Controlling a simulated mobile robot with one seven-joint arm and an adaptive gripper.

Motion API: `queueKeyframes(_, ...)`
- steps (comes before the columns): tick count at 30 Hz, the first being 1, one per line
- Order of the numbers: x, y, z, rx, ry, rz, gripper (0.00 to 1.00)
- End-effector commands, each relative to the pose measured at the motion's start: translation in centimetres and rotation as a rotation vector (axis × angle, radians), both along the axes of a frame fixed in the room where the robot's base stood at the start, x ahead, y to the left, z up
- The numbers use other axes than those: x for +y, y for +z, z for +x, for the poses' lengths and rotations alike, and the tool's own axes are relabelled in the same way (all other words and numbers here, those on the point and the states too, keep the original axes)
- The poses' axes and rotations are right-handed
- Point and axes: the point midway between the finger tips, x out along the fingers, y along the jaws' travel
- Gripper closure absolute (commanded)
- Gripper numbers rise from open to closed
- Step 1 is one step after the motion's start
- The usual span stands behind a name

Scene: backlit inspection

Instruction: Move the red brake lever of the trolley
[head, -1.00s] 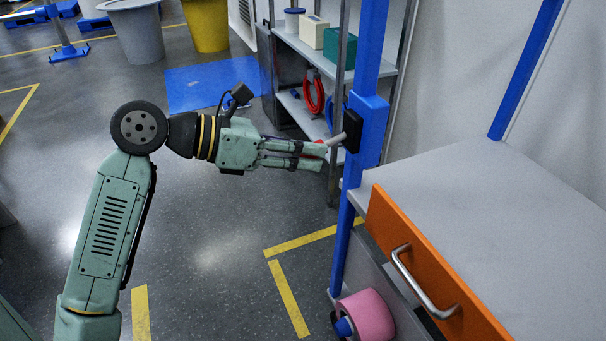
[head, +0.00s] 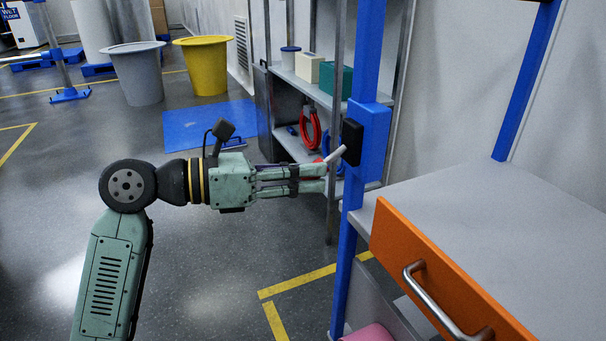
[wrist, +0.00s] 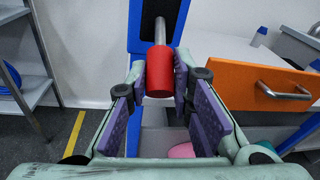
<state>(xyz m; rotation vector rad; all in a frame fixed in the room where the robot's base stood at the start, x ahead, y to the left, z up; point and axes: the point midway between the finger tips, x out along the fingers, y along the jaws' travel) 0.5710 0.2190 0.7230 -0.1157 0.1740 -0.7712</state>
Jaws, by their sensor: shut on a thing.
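The red brake lever is a pale metal rod (head: 336,154) with a red knob, reaching out and down from a black plate (head: 351,141) on the trolley's blue post (head: 375,137). In the wrist view its red knob (wrist: 160,74) sits between the two fingers, with the rod (wrist: 160,32) running up to the black slot. My gripper (head: 322,178) is shut on the knob, seen also in the wrist view (wrist: 160,88) with purple pads on either side. In the head view the fingers hide most of the knob.
An orange drawer (head: 424,262) with a metal handle (head: 440,300) is to the right, under the trolley's grey top (head: 480,200). Behind the post stands a shelf rack (head: 300,70) with boxes and red cable. Open floor (head: 240,275) lies below my arm.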

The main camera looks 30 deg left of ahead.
Motion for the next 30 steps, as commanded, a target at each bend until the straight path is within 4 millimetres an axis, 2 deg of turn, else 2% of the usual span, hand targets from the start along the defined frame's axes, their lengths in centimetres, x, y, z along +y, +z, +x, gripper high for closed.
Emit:
queueKeyframes(2,-0.1,0.0,0.0,0.000,-0.002,0.000,1.00)
queueKeyframes(3,-0.1,0.0,0.0,0.000,-0.002,0.000,0.78)
queueKeyframes(12,0.0,0.0,0.0,0.000,-0.001,0.000,0.59)
queueKeyframes(23,0.4,0.1,-0.3,0.000,0.001,-0.001,0.59)
queueKeyframes(30,3.4,0.6,-3.2,-0.001,0.004,-0.002,0.59)
